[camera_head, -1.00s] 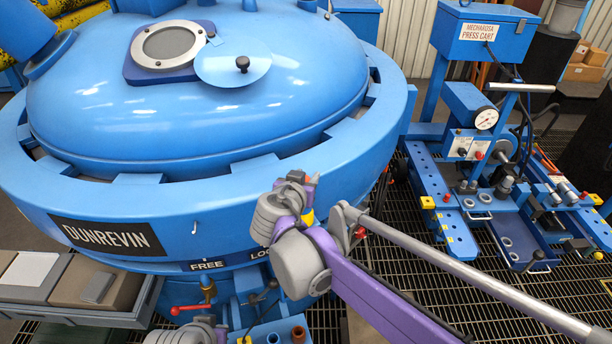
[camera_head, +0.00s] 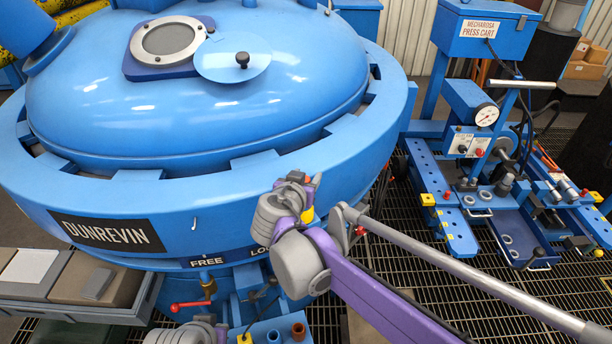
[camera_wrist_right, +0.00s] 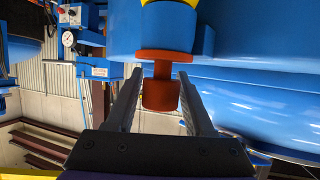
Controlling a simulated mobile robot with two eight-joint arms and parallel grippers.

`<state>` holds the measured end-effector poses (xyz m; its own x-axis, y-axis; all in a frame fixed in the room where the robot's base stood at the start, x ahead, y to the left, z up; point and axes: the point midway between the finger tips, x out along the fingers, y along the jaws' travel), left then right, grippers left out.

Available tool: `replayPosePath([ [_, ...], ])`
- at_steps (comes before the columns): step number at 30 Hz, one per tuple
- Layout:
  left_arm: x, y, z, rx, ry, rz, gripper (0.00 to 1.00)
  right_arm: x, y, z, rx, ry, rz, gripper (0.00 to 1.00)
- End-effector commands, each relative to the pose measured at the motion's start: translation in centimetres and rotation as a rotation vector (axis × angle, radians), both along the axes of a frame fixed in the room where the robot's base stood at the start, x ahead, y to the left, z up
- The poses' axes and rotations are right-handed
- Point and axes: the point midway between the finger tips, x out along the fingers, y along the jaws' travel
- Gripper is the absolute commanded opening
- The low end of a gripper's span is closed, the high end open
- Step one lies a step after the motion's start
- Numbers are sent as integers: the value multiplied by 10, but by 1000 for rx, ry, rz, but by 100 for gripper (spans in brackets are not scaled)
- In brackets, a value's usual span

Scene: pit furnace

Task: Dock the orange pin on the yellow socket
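In the right wrist view the orange pin (camera_wrist_right: 161,95) has a wide flange, a narrower stem and a thick end. It hangs under a blue block (camera_wrist_right: 124,35). My right gripper (camera_wrist_right: 160,72) is open. Its two fingers lie left and right of the pin with gaps showing, and I cannot tell how deep the pin is between them. In the head view my right wrist is at the front of the blue furnace ring and hides the fingers. My left gripper is not seen.
The furnace ring (camera_head: 120,190) carries a DUNREVIN plate (camera_head: 113,234) and a FREE mark (camera_head: 207,262). A red-handled valve (camera_head: 190,305) sits below. A grey tray (camera_head: 70,308) is at lower left. The press cart (camera_head: 480,150) stands at right, with open grating between.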

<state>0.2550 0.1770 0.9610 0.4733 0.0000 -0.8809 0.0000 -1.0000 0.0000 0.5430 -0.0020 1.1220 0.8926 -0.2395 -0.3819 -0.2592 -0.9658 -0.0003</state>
Motion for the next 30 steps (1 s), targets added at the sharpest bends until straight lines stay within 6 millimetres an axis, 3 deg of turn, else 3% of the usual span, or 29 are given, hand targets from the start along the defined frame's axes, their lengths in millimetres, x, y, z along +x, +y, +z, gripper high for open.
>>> replayPosePath([
  [8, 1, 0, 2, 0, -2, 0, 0, -3, 1, 2, 0, 0, 1, 53],
  [30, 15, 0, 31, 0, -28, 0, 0, -55, 16, 26, 0, -1, 2, 53],
])
